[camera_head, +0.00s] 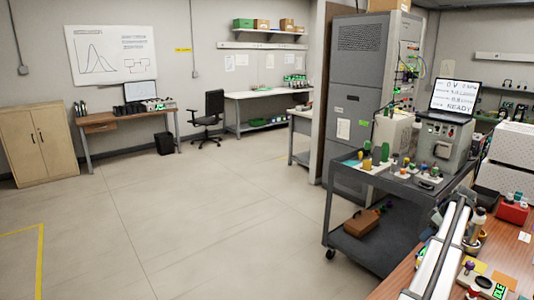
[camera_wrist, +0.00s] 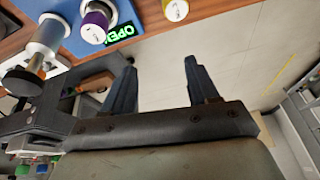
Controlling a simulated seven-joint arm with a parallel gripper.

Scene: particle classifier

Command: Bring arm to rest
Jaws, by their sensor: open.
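My gripper (camera_wrist: 158,88) shows in the wrist view with its two dark fingers spread apart and nothing between them. It is open and empty, and pale floor shows beyond the fingertips. I cannot make out the gripper in the head view. At the top of the wrist view, a purple-and-white labelled cylinder (camera_wrist: 95,25) stands by a green "OPEN" display (camera_wrist: 119,33) on a blue surface. A white-topped cylinder (camera_wrist: 175,10) lies right of it, apart from the fingers.
A dark cart (camera_head: 400,187) with several coloured knobs and a laptop instrument (camera_head: 440,140) stands at the right. A wooden bench (camera_head: 512,262) holds small items at the lower right. Open floor (camera_head: 180,220) fills the left and middle, with a cabinet (camera_head: 38,143) behind.

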